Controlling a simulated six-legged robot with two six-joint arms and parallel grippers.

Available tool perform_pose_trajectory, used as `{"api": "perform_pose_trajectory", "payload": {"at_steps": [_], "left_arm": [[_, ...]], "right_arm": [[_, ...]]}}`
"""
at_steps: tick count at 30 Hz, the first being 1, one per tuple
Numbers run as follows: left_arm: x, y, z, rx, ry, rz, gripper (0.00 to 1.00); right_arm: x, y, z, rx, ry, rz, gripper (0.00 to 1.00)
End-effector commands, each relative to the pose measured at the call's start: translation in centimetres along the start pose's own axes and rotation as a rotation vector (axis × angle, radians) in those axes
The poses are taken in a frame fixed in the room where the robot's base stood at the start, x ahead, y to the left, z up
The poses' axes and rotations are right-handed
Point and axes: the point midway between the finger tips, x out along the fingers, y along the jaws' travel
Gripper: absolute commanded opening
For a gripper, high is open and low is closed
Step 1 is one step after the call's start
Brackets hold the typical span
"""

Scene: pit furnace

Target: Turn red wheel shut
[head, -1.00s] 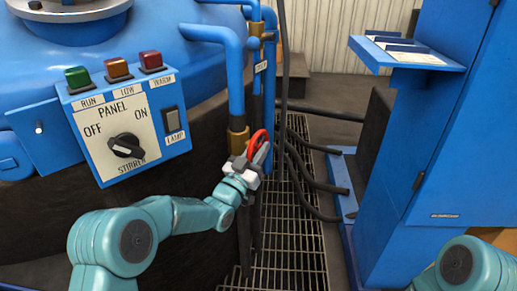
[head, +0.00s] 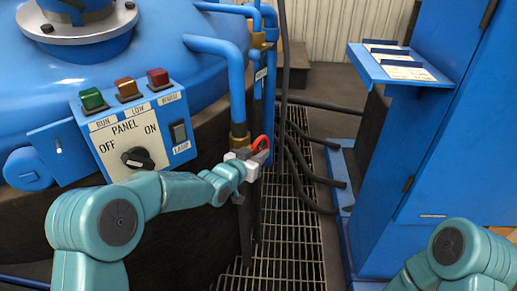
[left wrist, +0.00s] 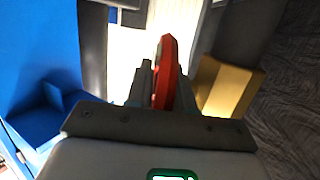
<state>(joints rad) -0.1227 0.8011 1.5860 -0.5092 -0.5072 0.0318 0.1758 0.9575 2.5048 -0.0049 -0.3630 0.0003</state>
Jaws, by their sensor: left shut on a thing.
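The red wheel (head: 260,143) sits on the blue pipework beside the tank, near a brass fitting (head: 238,138). In the left wrist view the red wheel (left wrist: 165,72) is seen nearly edge-on between my fingers. My left gripper (head: 254,157) is at the wheel and shut on its rim; the gripper hides the lower part of the wheel. In the left wrist view the left gripper (left wrist: 163,90) has a finger on each side of the red rim. My right arm shows at the lower right, but its gripper is out of view.
A control panel (head: 128,130) with lamps and a black knob stands left of the wheel, close above my left arm. Blue pipes (head: 238,85) rise above the wheel. Black hoses (head: 312,170) and a floor grating (head: 285,235) lie to the right. A blue cabinet (head: 440,160) stands farther right.

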Motion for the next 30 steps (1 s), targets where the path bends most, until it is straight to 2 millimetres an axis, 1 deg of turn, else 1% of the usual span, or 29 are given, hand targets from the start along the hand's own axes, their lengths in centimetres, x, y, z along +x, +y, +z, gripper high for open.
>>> {"api": "perform_pose_trajectory", "payload": {"at_steps": [3,14,15,16,17,26,29,30], "left_arm": [[0.0,0.0,0.1,-0.002,-0.02,0.0,0.0],[0.0,0.0,0.3,-0.002,-0.025,0.0,0.0],[0.0,0.0,0.3,-0.002,-0.025,0.0,0.25],[0.0,0.0,0.3,-0.002,-0.024,0.0,0.35],[0.0,0.0,0.2,-0.002,-0.024,0.0,0.43],[-0.1,0.0,0.1,-0.001,-0.021,0.0,0.43],[-0.8,-0.1,0.0,0.0,-0.021,0.0,0.43],[-1.4,-0.1,-0.1,0.0,-0.02,0.0,0.43]], "right_arm": [[-0.3,-0.1,0.0,0.0,0.0,0.0,0.57],[-0.3,-0.1,0.0,0.0,0.0,0.0,0.57],[-0.3,-0.1,0.0,0.0,0.0,0.0,0.57],[-0.3,-0.1,0.0,0.0,0.0,0.0,0.57],[-0.3,-0.1,0.0,0.0,0.0,0.0,0.57],[-0.3,-0.1,0.0,0.0,0.0,0.0,0.57],[-0.4,-0.1,0.0,0.0,0.0,0.0,0.57],[-0.4,-0.1,0.0,0.0,0.0,0.0,0.57]]}}
